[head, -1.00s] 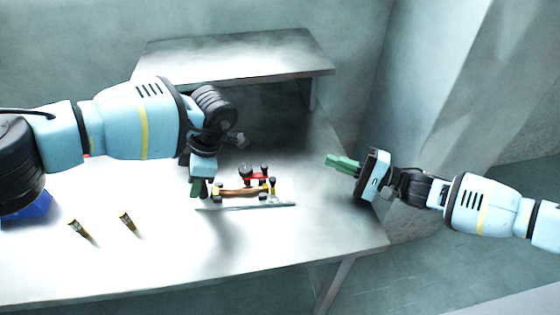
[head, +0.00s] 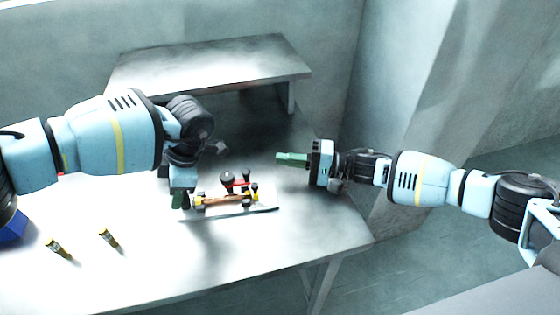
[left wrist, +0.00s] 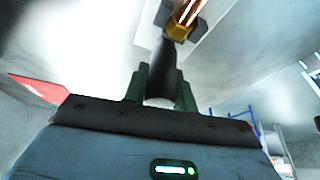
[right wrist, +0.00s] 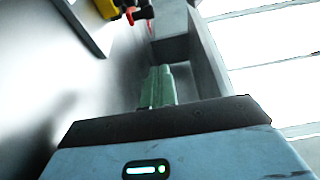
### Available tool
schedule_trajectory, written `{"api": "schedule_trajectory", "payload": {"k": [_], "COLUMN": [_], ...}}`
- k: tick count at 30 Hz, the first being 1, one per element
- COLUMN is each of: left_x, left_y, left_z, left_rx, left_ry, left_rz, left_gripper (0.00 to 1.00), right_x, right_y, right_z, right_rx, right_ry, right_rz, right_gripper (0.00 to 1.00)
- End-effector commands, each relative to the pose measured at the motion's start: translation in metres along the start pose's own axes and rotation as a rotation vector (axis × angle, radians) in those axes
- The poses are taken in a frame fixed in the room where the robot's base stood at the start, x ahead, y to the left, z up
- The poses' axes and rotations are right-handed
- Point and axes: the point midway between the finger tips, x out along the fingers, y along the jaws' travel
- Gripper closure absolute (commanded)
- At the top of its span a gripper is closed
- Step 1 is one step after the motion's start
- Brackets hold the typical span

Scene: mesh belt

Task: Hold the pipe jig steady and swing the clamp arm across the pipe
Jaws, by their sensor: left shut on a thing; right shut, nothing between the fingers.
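The pipe jig has a pale base plate (head: 262,210) on the table, carrying a copper-brown pipe (head: 222,199) with brass-yellow end fittings. A red clamp arm (head: 238,184) lies behind the pipe, with black knobs around it. My left gripper (head: 180,199) is at the jig's left end. In the left wrist view its green fingers (left wrist: 161,82) are shut on a dark handle (left wrist: 164,58), close to the pipe's brass nut (left wrist: 178,31). My right gripper (head: 289,158) is shut and empty, above and to the right of the jig. Part of the jig shows top left in the right wrist view.
Two small yellow-and-black items (head: 58,248) (head: 109,238) lie on the table (head: 160,275) to the left. A raised grey shelf (head: 210,65) stands behind. A blue object (head: 12,229) is at the left edge. The table front is clear.

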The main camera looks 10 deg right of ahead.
Motion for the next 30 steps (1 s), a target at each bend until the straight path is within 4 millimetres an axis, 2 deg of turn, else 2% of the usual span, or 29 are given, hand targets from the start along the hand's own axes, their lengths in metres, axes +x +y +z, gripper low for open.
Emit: {"api": "schedule_trajectory", "payload": {"k": [6,15,30], "left_x": [0.000,0.000,0.000], "left_y": [0.000,0.001,0.000], "left_z": [0.000,0.000,0.000], "left_rx": [-0.002,-0.002,-0.001], "left_ry": [0.000,0.000,0.000], "left_rz": [0.001,0.001,0.001], "left_gripper": [1.00,1.00,1.00], "right_x": [0.040,0.086,0.070], "right_y": [-0.001,-0.001,0.000], "right_z": [0.001,0.001,0.035], "right_rx": [0.000,0.000,0.001], "right_ry": [-0.002,-0.001,0.001], "right_rz": [-0.002,-0.001,0.000], "right_gripper": [1.00,1.00,1.00]}}
